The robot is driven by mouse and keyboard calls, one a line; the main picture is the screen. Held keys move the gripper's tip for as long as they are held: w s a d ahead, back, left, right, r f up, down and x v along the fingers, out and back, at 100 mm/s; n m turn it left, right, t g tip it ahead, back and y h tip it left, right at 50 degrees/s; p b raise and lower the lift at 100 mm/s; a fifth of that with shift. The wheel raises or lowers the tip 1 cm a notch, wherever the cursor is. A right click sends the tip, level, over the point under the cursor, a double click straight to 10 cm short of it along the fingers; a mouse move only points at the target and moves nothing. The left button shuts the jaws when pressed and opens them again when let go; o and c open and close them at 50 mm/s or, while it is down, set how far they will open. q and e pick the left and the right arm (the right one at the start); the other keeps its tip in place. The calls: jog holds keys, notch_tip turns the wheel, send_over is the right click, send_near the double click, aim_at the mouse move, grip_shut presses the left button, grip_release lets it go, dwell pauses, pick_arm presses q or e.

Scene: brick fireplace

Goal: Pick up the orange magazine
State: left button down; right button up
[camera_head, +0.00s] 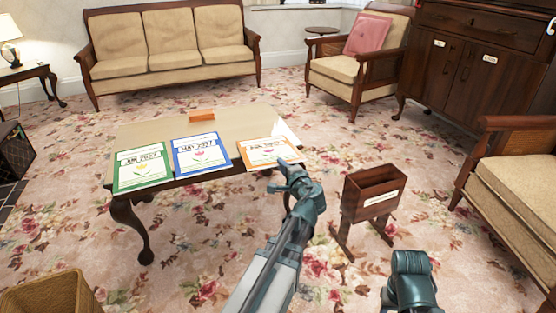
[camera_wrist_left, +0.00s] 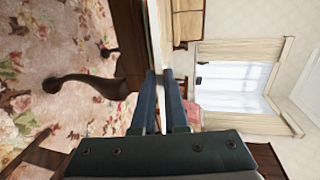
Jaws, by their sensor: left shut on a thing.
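The orange magazine (camera_head: 262,153) lies at the right end of the low table (camera_head: 235,118), with a flower on its white cover. Its near right part reaches the table's front edge. My left gripper (camera_head: 284,164) is at that near right edge, shut on the magazine. The left wrist view shows the two fingers (camera_wrist_left: 160,78) nearly parallel beside the table edge; the magazine is hard to make out between them. Of my right arm only a teal part shows at the bottom right of the head view; its gripper is out of view.
A blue magazine (camera_head: 201,154) and a green magazine (camera_head: 142,169) lie to the left on the table. A small orange block (camera_head: 201,115) and a white sheet (camera_head: 287,132) lie behind. A dark wooden rack (camera_head: 370,200) stands on the floor right of the table.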

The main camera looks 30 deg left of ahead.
pick_arm(q)
jog(key=v, duration=0.2)
jog(key=p+v, duration=0.1)
jog(key=v, duration=0.1)
jog(key=shift+s+d+r, duration=0.15)
jog(key=shift+d+r, duration=0.05)
jog(key=shift+r, duration=0.25)
